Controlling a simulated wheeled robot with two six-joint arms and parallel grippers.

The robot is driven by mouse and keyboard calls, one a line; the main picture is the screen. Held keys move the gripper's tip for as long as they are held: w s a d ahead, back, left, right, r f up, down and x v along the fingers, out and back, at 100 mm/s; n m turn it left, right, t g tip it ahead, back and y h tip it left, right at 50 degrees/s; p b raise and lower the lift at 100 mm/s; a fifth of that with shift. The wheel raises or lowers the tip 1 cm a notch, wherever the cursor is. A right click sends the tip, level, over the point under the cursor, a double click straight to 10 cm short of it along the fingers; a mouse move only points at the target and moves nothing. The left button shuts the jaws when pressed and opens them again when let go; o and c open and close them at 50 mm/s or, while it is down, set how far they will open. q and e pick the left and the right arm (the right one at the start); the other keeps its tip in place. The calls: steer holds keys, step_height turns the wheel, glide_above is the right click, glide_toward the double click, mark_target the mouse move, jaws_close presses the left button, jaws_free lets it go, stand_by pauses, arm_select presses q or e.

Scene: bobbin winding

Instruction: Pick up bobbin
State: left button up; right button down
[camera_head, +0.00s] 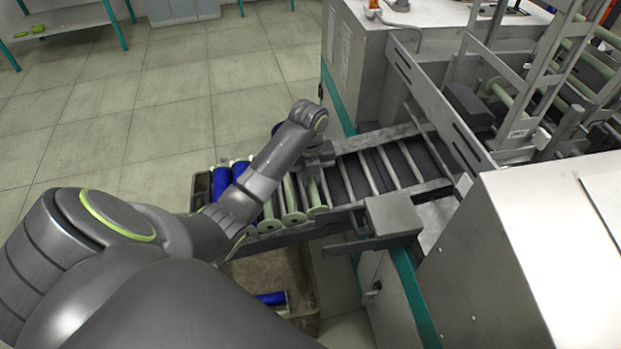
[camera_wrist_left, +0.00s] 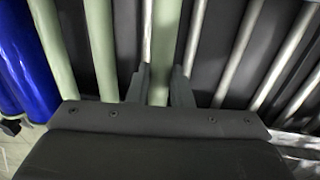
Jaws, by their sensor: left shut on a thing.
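Pale green bobbins (camera_head: 291,205) lie side by side on the rack of rods, next to blue-wound bobbins (camera_head: 221,181) at its left end. My left gripper (camera_head: 318,158) is over the rack, just right of the row. In the left wrist view my left gripper (camera_wrist_left: 160,86) is shut on a pale green bobbin (camera_wrist_left: 166,40), with one finger on each side of its shaft. Two more pale green bobbins (camera_wrist_left: 101,45) and a blue bobbin (camera_wrist_left: 22,65) lie to the left of it. The bobbin's ends are hidden. My right gripper is not in view.
The rack (camera_head: 385,170) has bare metal rods to the right of my gripper and runs into the grey machine (camera_head: 440,100). A crate (camera_head: 305,290) below holds a blue bobbin (camera_head: 272,298). A metal cabinet (camera_head: 530,250) stands at the right front. The tiled floor at the left is clear.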

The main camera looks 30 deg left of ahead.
mark_target(311, 178)
arm_select(q)
steer(key=shift+r, duration=0.1)
jaws_close()
steer(key=shift+r, duration=0.25)
step_height(311, 178, up, 2)
steer(key=shift+r, duration=0.1)
step_height(311, 178, up, 6)
steer(key=p, duration=0.6)
steer(key=shift+r+p, duration=0.6)
steer(key=shift+p, duration=0.15)
